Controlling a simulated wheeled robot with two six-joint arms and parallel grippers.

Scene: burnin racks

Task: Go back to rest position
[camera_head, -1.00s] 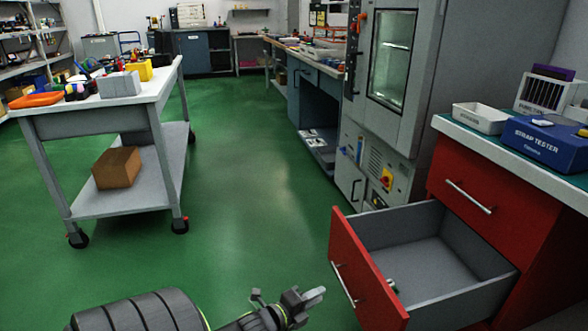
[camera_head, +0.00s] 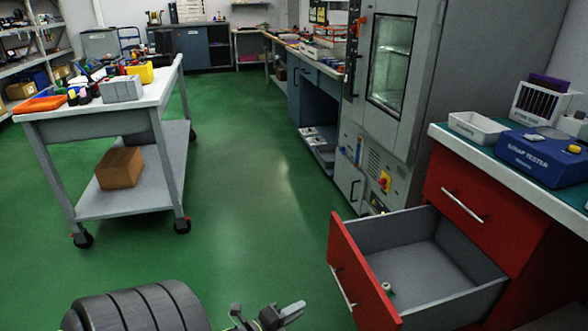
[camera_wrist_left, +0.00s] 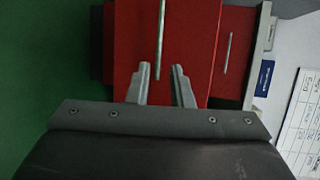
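My left gripper (camera_head: 281,312) is at the bottom middle of the head view, left of the open drawer and apart from it. In the left wrist view my left gripper (camera_wrist_left: 162,88) has its two fingers apart with nothing between them. Beyond them is the red drawer front (camera_wrist_left: 155,40) with its long handle. The red cabinet's drawer (camera_head: 420,262) stands pulled out in the head view, with a small pale round item (camera_head: 387,288) inside near its front. My right gripper is not in view.
A blue strap tester (camera_head: 545,155) and a white tray (camera_head: 477,127) stand on the cabinet's bench top. A grey test chamber (camera_head: 385,110) stands behind the drawer. A wheeled cart (camera_head: 88,127) is at left. Green floor (camera_head: 250,215) between them is clear.

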